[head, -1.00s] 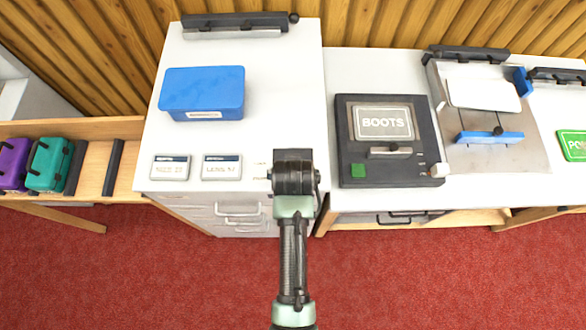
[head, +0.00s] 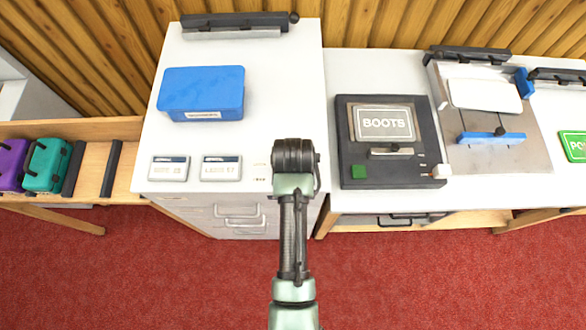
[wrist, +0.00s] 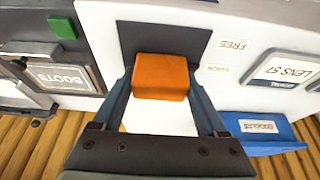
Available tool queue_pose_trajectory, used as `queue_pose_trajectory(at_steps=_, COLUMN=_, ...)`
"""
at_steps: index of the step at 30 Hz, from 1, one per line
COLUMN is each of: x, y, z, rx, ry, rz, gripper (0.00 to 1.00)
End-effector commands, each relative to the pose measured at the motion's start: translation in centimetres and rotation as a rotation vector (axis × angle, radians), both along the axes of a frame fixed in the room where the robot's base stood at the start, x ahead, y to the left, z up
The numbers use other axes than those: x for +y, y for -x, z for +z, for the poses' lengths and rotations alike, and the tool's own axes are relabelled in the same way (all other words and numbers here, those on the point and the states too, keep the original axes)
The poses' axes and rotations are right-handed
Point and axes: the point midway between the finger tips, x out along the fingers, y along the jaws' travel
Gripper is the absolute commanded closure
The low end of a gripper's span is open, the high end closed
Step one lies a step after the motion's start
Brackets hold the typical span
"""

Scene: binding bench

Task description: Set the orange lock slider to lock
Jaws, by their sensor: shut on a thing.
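The orange lock slider (wrist: 160,76) stands between the two fingers of my gripper (wrist: 159,88) in the wrist view, and the gripper is shut on it. The slider sits at the lower part of a dark track plate (wrist: 160,35). It is level with the LOCK label (wrist: 222,69); the FREE label (wrist: 233,45) lies farther up that view, beside the bare part of the plate. In the head view my wrist (head: 294,156) hides the slider and the fingertips, over the right front of the white cabinet top (head: 275,90).
A blue box (head: 202,92) and two label plates (head: 169,168) (head: 221,167) are on the cabinet top to the left. A dark BOOTS device (head: 388,160) with a green button stands to the right. The cabinet top behind my wrist is clear.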

Motion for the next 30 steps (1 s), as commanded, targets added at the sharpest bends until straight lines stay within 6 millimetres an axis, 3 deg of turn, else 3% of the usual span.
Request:
queue_pose_trajectory(at_steps=3, x=0.0, y=-1.1, z=0.1, rx=-0.006, ry=0.0, rz=0.0, gripper=1.0)
queue_pose_trajectory(at_steps=12, x=0.0, y=-1.3, z=0.2, rx=-0.01, ry=0.0, rz=0.0, gripper=1.0)
queue_pose_trajectory(at_steps=13, x=0.0, y=-1.3, z=0.3, rx=-0.011, ry=0.0, rz=0.0, gripper=0.21)
queue_pose_trajectory(at_steps=17, x=0.0, y=-1.2, z=0.2, rx=-0.008, ry=0.0, rz=0.0, gripper=0.0)
queue_pose_trajectory(at_steps=25, x=0.0, y=-1.0, z=0.2, rx=-0.004, ry=0.0, rz=0.0, gripper=0.0)
queue_pose_trajectory(at_steps=30, x=0.0, y=-0.6, z=1.4, rx=-0.005, ry=0.0, rz=0.0, gripper=0.0)
